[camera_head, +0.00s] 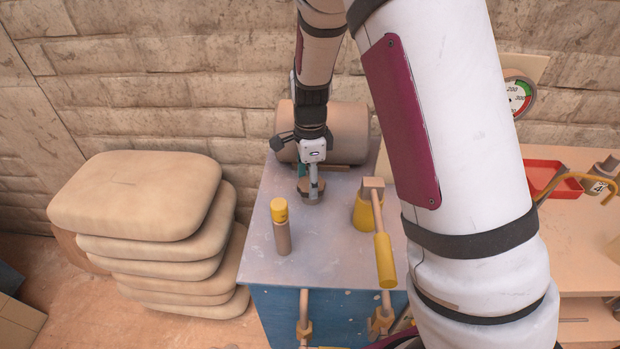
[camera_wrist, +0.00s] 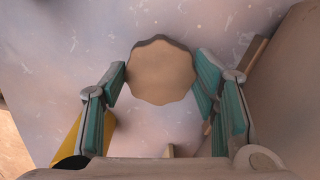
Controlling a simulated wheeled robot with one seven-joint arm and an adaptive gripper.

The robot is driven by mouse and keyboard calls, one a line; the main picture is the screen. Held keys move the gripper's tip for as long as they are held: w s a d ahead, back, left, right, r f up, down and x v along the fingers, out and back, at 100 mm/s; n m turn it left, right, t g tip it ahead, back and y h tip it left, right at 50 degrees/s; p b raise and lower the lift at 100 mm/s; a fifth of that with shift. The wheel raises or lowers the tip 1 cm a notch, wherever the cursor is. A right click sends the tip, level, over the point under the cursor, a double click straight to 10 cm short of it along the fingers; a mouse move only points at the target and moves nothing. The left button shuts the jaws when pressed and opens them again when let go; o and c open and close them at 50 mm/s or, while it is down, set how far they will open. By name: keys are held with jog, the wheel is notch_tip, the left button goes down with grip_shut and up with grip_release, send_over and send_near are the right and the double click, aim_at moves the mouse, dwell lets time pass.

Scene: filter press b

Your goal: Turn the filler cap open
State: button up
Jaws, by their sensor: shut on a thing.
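The filler cap (camera_wrist: 162,70) is a round tan cap with a scalloped rim, seen from above in the wrist view. In the head view the cap (camera_head: 311,197) sits on the grey top of a blue machine, partly covered by my gripper. My gripper (camera_head: 313,182) points down at it. In the wrist view the teal finger pads of my gripper (camera_wrist: 163,84) stand on opposite sides of the cap, shut on its rim. The cap's underside and any thread are hidden, so I cannot tell how far it is turned.
A yellow-topped post (camera_head: 280,225) stands left of the cap. A lever with a yellow handle (camera_head: 384,260) stands to the right. A brown cylinder (camera_head: 340,133) lies behind. Stacked sacks (camera_head: 135,195) are at the left; a red tray (camera_head: 545,175) is at the right.

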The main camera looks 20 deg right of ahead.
jog(key=shift+n, duration=0.3)
jog(key=n, duration=0.5)
jog(key=shift+s, duration=0.1)
jog(key=n, duration=0.5)
jog(key=shift+n, duration=0.4)
jog(key=n, duration=0.5)
jog(key=shift+s+d, duration=0.1)
jog(key=n, duration=0.5)
jog(key=shift+d+n+p, duration=0.1)
jog(key=shift+n+p, duration=0.3)
jog(key=o, duration=1.2)
jog(key=shift+c, duration=0.2)
